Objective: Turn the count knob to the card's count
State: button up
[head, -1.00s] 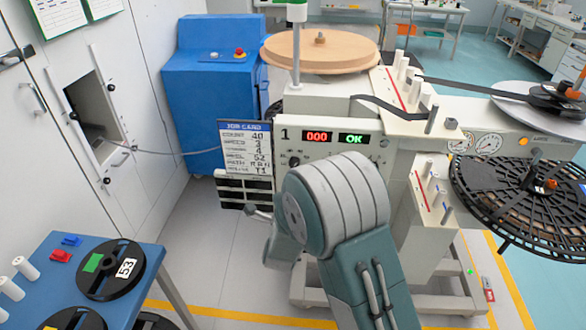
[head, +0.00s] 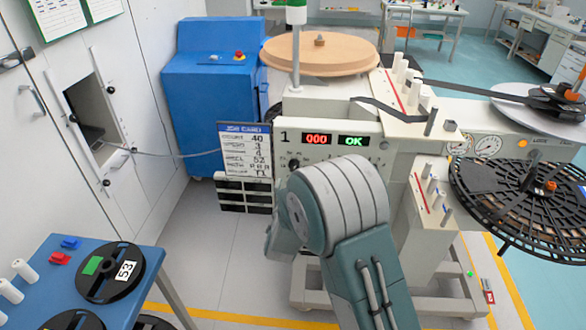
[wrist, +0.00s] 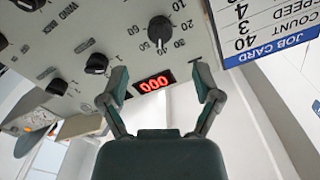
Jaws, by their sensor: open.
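The count knob (wrist: 160,31) is a round black knob with a white mark, on the pale panel among printed numbers from 10 up. In the head view my arm hides the gripper.
Other black knobs (wrist: 97,64) sit along the same panel. The card holder hangs close to the count knob. A blue table (head: 40,285) with black reels (head: 110,272) stands at the lower left. A large black reel (head: 520,195) is at the right.

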aim_at(293, 168)
jog(key=w, duration=0.8)
jog(key=shift+w+d, duration=0.2)
jog(key=shift+w, duration=0.2)
grip_shut()
